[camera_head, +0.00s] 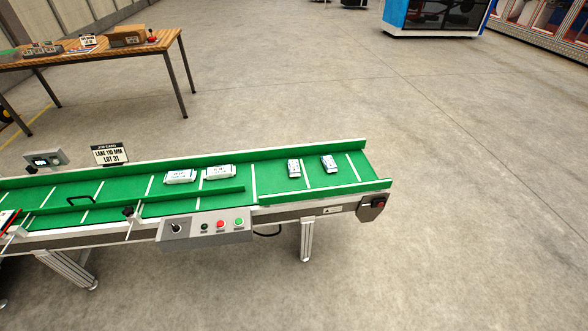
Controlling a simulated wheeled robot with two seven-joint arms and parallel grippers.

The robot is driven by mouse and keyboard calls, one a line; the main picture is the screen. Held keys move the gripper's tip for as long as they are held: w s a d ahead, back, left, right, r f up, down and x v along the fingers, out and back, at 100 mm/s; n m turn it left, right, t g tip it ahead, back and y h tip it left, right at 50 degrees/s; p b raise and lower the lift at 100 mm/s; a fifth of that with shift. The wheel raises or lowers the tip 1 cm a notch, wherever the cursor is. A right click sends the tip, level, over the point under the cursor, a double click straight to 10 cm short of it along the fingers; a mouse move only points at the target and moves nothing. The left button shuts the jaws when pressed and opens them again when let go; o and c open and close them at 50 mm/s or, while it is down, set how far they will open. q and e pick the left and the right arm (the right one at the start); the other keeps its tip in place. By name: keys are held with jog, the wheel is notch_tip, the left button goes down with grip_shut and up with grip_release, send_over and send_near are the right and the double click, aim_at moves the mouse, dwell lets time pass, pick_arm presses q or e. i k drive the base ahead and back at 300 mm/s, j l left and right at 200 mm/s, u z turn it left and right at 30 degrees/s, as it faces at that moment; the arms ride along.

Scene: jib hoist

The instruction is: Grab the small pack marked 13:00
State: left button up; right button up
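Small white packs with blue markings lie on the green conveyor belt (270,178). Two lie lengthwise along the lane, one pack (180,176) on the left and another pack (219,172) just right of it. Two more are turned across the lane, a pack (293,168) and a pack (329,163) nearest the belt's right end. All stand apart from each other. Their printing is too small to read, so I cannot tell which is marked 13:00. Neither of my grippers is in view.
Low green side rails edge the belt, with an inner green guide rail (190,196) on its left part. A control box (205,228) with buttons sits on the front side. A card (110,154) reads LANE 110 MM, LOT 31. A wooden table (90,52) stands behind.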

aim_at(328, 160)
jog(key=i+l, duration=0.25)
jog(key=l, duration=0.2)
jog(key=i+l, duration=0.2)
jog(key=l, duration=0.25)
jog(key=i+l+z, duration=0.1)
jog(key=i+l, duration=0.15)
jog(key=l, duration=0.2)
jog(key=i+l, duration=0.25)
jog(key=l, duration=0.2)
